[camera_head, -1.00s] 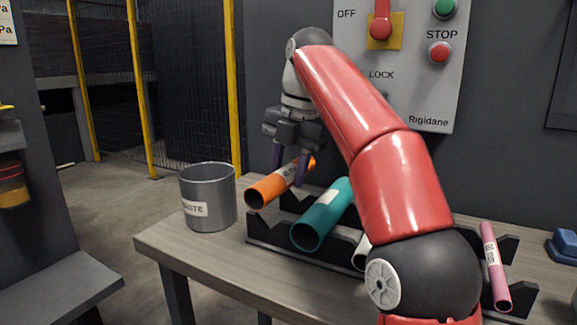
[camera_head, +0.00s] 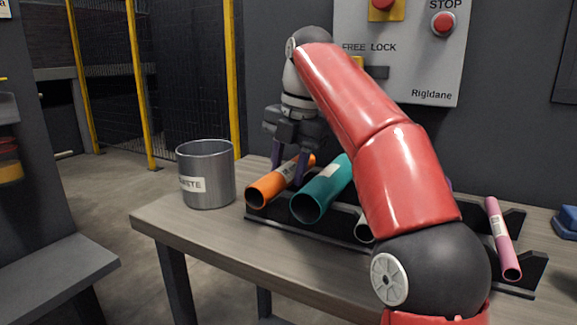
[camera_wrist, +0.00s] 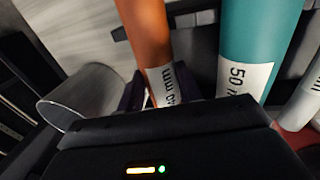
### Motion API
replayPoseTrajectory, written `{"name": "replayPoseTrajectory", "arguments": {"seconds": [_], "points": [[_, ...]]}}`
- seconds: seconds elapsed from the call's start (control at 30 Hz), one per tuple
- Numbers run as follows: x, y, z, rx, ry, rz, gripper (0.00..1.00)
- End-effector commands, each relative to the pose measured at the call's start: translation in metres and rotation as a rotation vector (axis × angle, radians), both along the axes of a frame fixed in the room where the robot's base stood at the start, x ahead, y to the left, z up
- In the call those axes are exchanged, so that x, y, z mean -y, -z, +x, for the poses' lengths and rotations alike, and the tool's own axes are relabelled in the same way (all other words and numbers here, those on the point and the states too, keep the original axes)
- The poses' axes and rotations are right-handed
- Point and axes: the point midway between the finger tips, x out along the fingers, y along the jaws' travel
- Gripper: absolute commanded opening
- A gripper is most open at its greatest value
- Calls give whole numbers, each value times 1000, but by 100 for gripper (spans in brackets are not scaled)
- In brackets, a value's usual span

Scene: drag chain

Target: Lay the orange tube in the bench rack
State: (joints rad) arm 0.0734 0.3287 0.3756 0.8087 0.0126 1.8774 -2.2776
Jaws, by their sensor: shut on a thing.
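The orange tube (camera_head: 269,189) lies at the left end of the black bench rack (camera_head: 285,228), beside the teal tube (camera_head: 322,189). It looks low, at about the rack's height, but its contact with the notch is hidden. My gripper (camera_head: 288,170) is above its far part with the fingers down on either side, shut on it. In the wrist view the orange tube (camera_wrist: 146,35) runs up from between the fingers, its white label partly hidden by my gripper. The teal tube (camera_wrist: 255,40) with a "50" label lies parallel to its right.
A grey metal waste bin (camera_head: 206,175) stands on the bench (camera_head: 190,222) just left of the rack. A pale tube (camera_head: 363,231) and a pink tube (camera_head: 503,240) lie farther right in the rack. My arm hides the rack's middle. A control panel is on the wall behind.

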Motion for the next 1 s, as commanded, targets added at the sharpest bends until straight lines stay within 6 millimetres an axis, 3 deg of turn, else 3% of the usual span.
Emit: {"name": "replayPoseTrajectory", "arguments": {"seconds": [0.03,0.07,0.23,0.67,1.0], "points": [[0,-1,0,1,0,0,4],[0,-1,0,1,0,0,39],[0,0,0,1,0,-1,61],[0,-8,0,0,0,0,61],[0,-58,0,0,-1,0,61]]}}
